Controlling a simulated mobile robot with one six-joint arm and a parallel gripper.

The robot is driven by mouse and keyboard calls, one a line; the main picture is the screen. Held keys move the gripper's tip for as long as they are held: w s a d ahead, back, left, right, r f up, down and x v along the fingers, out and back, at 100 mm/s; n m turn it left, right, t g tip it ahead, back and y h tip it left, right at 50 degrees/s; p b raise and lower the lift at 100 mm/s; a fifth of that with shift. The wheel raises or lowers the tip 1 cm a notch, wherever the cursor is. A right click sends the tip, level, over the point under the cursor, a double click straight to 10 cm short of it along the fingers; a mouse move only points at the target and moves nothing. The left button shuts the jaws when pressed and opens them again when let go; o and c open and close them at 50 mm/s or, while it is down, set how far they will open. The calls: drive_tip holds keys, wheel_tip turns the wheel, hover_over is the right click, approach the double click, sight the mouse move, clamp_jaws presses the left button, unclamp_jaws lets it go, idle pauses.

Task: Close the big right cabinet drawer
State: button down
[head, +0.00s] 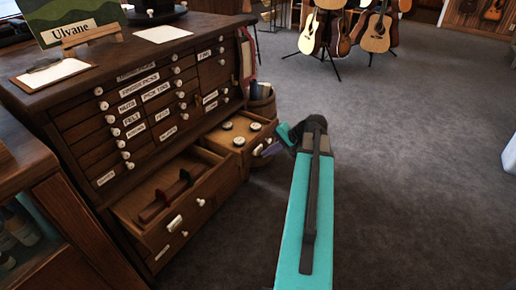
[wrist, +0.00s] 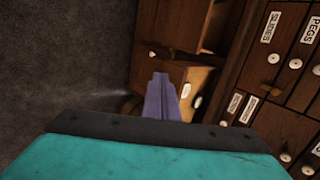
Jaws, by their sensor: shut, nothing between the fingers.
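The dark wood cabinet (head: 140,110) has a big right drawer (head: 238,150) pulled out. It holds a few round light items, and white knobs show on its front. My gripper (head: 271,149) is shut and empty, with its purple fingers close to the right end of that drawer's front. In the wrist view, the shut fingers (wrist: 160,98) overlap the drawer front (wrist: 188,76); I cannot tell if they touch it. Part of the front is hidden behind the fingers.
A big left drawer (head: 205,190) is also pulled out, with dark and red items inside. A basket (head: 263,104) stands behind the right drawer. Guitars on stands (head: 376,32) are at the back. The carpet (head: 420,170) to the right is clear.

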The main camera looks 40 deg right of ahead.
drive_tip(key=s+d+r+m+t, duration=0.1)
drive_tip(key=s+d+r, duration=0.1)
drive_tip(key=d+r, duration=0.2)
drive_tip(key=shift+s+d+r+h+b, duration=0.2)
drive_tip(key=shift+d+r+h+b, duration=0.2)
drive_tip(key=shift+d, duration=0.15)
drive_tip(key=shift+w+f, duration=0.1)
drive_tip(key=b, duration=0.2)
approach(252, 145)
drive_tip(key=shift+a+x, duration=0.2)
drive_tip(key=shift+x, duration=2.7)
drive_tip(key=shift+s+f, duration=0.15)
drive_tip(key=shift+s, duration=0.05)
drive_tip(key=shift+w+d, duration=0.15)
